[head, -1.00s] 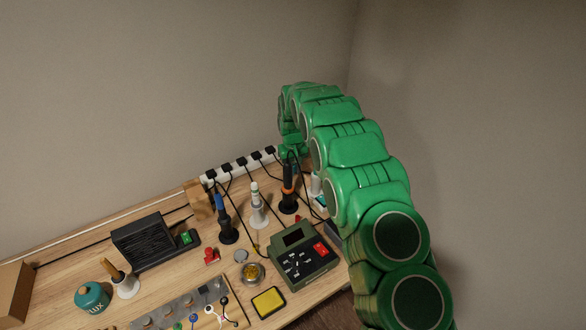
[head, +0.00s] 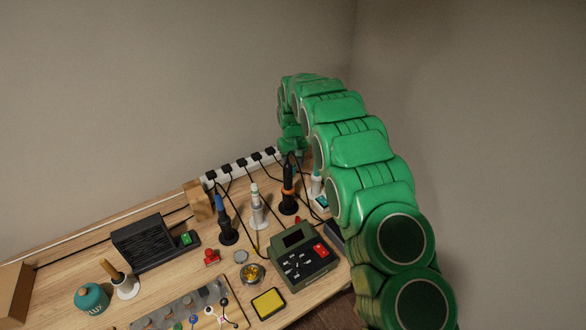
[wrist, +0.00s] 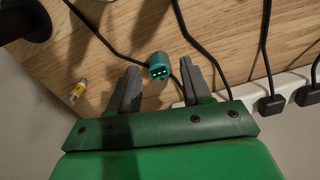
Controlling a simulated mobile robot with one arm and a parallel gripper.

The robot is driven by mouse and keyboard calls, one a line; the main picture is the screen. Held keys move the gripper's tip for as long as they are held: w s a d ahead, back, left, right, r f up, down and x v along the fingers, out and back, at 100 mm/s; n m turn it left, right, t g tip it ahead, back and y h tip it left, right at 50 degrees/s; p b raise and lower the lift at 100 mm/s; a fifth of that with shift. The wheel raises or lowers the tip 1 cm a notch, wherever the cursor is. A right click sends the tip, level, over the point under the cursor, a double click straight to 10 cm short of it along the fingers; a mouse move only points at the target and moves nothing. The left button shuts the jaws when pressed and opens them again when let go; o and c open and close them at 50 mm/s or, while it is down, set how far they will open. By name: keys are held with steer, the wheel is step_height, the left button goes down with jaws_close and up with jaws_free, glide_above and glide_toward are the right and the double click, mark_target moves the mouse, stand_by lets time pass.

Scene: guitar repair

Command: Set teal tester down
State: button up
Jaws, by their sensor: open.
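The teal tester (wrist: 158,66) shows in the wrist view as a small teal cylinder with light dots on its near end. It is close to the wooden bench top, beside black cables. My gripper (wrist: 157,82) is open, with one grey finger on each side of the tester's near end and a visible gap to each. The gripper holds nothing. In the head view my gripper (head: 291,150) is over the bench's back edge by the power strip, partly hidden by my green arm. I cannot make out the tester there for certain.
A white power strip (head: 240,165) with several black plugs runs along the back. Black cables cross the bench (head: 185,275). A green meter (head: 293,267) sits in front.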

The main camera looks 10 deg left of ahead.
step_height(320, 180, up, 9)
steer(key=s+d+r+m, duration=0.2)
steer(key=s+d+r, duration=0.7)
steer(key=d, duration=0.2)
steer(key=s+d+r+m, duration=0.2)
steer(key=s+d+r, duration=0.6)
steer(key=s+d, duration=0.25)
steer(key=s+d+m, duration=0.1)
steer(key=s+d, duration=0.2)
steer(key=s, duration=0.8)
steer(key=s+d+m+g, duration=0.1)
steer(key=s+d, duration=0.3)
steer(key=s, duration=0.8)
steer(key=s+d, duration=0.4)
steer(key=s, duration=0.8)
steer(key=shift+r+m+g, duration=0.15)
steer(key=shift+m+g, duration=0.25)
steer(key=shift+o, duration=0.3)
